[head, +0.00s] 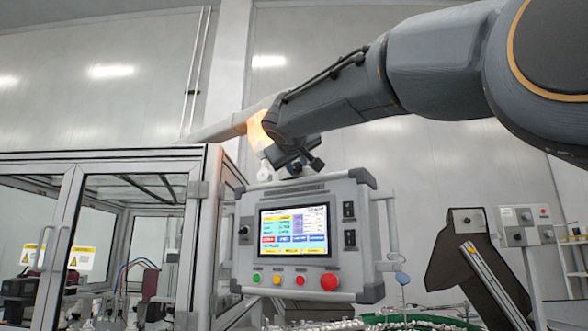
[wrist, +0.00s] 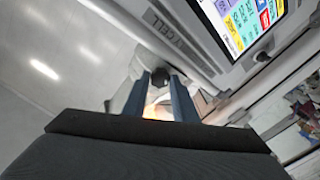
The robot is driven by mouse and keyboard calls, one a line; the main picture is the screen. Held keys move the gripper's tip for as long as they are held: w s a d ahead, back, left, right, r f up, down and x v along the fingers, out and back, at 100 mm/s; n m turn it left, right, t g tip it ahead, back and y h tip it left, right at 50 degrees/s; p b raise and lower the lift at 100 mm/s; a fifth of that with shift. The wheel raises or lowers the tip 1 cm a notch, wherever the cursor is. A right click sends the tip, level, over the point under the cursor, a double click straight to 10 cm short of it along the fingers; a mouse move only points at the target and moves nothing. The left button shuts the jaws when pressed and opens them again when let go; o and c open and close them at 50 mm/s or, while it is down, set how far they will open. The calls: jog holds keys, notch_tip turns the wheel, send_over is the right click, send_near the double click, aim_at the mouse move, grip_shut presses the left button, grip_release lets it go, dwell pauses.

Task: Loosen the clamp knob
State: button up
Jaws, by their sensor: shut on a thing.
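The clamp knob (wrist: 160,76) is a small dark round knob at the top of the operator panel's mount, seen in the wrist view. My gripper (wrist: 161,82) has its two blue-grey fingers on either side of the knob, shut on it. In the head view, my arm reaches from the upper right to the mount above the operator panel (head: 294,187). The knob cannot be clearly told apart from the dark parts at the arm's end there. The panel hangs upright, its screen lit; the wrist view shows it at the upper right (wrist: 203,40).
A pale support beam (head: 215,128) runs behind my arm's end, with an orange glow beside it. A glass-walled, metal-framed cell (head: 205,215) stands at the left. A dark angled machine (head: 470,262) stands at the right. The panel's red button (head: 329,281) faces forward below the screen.

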jog(key=n, duration=0.6)
dwell(0.6)
jog(key=o, duration=1)
jog(key=shift+o, duration=0.2)
jog(key=s+b, duration=0.3)
jog(key=s, duration=0.5)
jog(key=shift+a+b, duration=0.3)
